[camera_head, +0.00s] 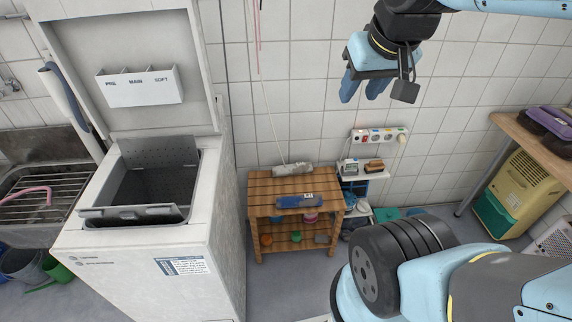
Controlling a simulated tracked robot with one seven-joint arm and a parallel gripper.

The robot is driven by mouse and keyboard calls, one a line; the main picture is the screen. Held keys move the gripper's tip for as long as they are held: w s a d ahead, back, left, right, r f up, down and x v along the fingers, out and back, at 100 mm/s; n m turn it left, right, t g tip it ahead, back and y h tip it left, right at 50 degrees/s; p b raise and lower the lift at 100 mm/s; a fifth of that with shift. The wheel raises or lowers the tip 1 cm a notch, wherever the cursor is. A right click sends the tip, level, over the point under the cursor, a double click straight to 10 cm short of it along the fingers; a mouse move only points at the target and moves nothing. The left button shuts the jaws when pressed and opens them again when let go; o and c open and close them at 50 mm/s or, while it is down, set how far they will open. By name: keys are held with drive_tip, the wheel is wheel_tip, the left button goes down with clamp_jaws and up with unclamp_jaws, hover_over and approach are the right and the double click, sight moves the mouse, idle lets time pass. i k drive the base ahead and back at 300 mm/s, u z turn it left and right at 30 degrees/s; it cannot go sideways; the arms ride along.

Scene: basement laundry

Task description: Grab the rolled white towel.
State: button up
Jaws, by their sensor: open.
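My gripper (364,92) is at the top centre of the view, with its blue fingers pointing down. The fingers are apart with nothing between them. It hangs in front of the tiled wall, well above the small wooden slatted table (261,189). A pale grey-white, elongated object (292,169) lies at the back of the tabletop, below and left of my gripper. A thin pale cord hanging from above reaches it. I cannot tell whether it is the rolled white towel. No other clear towel roll shows.
A blue object (298,201) with a pale label lies at the tabletop's front. A top-loading washer (155,262) with its lid raised stands left. A small white shelf (362,176) stands right of the table. A power strip (379,135) is on the wall. A wooden worktop (545,139) is far right.

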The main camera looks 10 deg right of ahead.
sight(299, 167)
drive_tip(key=u, duration=1.5)
drive_tip(key=k, duration=1.1)
drive_tip(key=z, duration=1.15)
drive_tip(key=i, duration=1.65)
